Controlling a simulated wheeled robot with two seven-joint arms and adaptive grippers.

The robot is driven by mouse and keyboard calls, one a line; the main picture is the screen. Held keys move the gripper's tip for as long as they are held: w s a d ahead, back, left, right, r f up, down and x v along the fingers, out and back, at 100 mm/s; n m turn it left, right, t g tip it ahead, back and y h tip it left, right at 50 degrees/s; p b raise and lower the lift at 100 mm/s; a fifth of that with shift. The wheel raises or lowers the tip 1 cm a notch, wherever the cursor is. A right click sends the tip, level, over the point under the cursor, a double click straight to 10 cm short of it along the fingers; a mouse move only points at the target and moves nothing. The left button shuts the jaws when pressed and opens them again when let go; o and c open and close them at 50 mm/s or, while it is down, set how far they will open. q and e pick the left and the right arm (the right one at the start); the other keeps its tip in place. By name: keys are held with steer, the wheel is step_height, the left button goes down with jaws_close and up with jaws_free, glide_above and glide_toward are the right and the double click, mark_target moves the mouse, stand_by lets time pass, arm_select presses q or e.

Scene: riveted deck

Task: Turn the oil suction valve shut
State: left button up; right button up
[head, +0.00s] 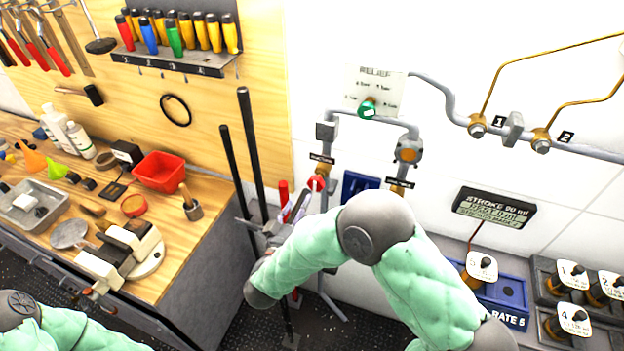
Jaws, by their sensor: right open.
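A red round valve knob (317,183) sits on the left leg of the grey pipe loop on the white wall. A small dark label above it is too small to read, so I cannot tell from lettering whether it is the oil suction valve. My right gripper (300,207) is open just below and left of this knob, with its fingers pointing up toward it. I cannot tell whether they touch it. My right forearm hides the lower pipes. A green knob (367,108) is at the top of the loop. My left gripper is out of view; only the left arm shows.
An orange-brown round fitting (408,151) is on the right pipe leg. Two dark upright bars (250,145) stand left of my right gripper. A cluttered wooden workbench (190,243) is at the left. A blue tray (507,290) and black racks are at the lower right.

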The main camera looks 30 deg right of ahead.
mark_target(314, 187)
steer(key=b+x, duration=0.1)
steer(key=x, duration=0.8)
steer(key=shift+w+d, duration=0.2)
steer(key=shift+d, duration=0.1)
steer(key=c, duration=1.2)
